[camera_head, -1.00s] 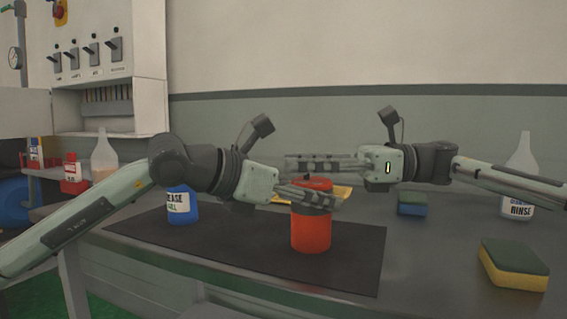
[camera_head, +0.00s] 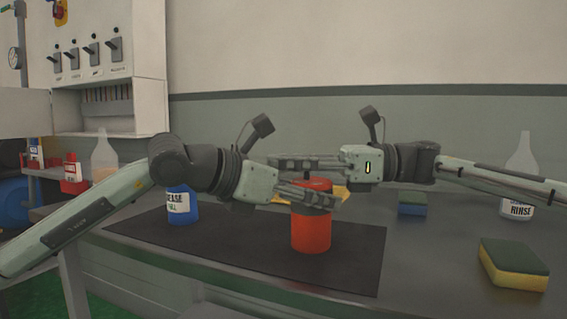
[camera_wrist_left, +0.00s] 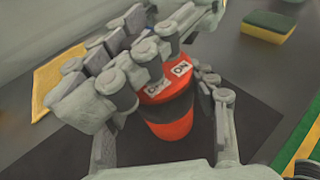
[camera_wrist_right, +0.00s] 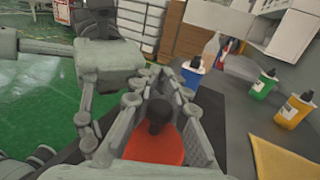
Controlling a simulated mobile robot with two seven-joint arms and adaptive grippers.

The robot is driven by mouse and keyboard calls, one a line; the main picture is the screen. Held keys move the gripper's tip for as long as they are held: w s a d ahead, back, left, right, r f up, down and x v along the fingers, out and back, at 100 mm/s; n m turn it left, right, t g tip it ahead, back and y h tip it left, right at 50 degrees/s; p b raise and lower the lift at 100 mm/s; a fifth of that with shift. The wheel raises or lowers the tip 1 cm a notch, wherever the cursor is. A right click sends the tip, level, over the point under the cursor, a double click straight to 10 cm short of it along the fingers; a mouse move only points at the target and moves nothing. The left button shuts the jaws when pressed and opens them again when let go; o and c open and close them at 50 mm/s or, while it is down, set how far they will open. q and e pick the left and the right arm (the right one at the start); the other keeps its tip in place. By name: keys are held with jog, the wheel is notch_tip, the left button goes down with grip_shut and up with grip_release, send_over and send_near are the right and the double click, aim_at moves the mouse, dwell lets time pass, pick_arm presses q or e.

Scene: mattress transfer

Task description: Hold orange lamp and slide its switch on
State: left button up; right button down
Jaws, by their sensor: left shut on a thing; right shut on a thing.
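The orange lamp (camera_head: 311,233) stands upright on the black mat (camera_head: 235,248). It is a red-orange cylinder with a dark band, and its top carries OFF and ON labels in the left wrist view (camera_wrist_left: 163,80). My left gripper (camera_head: 324,198) is shut around the lamp's upper part from the left. My right gripper (camera_head: 290,164) reaches in from the right just over the lamp's top and is shut on the dark switch knob (camera_wrist_right: 158,116), which sits between its fingers in the right wrist view. The fingers partly hide the top and the labels.
A yellow cloth (camera_head: 341,189) lies behind the lamp. A blue bottle (camera_head: 181,206) stands at the mat's left. The mat's front is clear.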

jog(key=shift+s+d, duration=0.3)
jog(key=shift+d, duration=0.5)
pick_arm(q)
jog(key=shift+a, duration=0.1)
pick_arm(e)
jog(key=shift+d, duration=0.25)
pick_arm(q)
jog(key=shift+w, duration=0.1)
pick_arm(e)
jog(key=c, duration=1.5)
grip_release()
jog(key=shift+c, duration=0.2)
jog(key=shift+r, duration=0.15)
notch_tip(320, 180, up, 10)
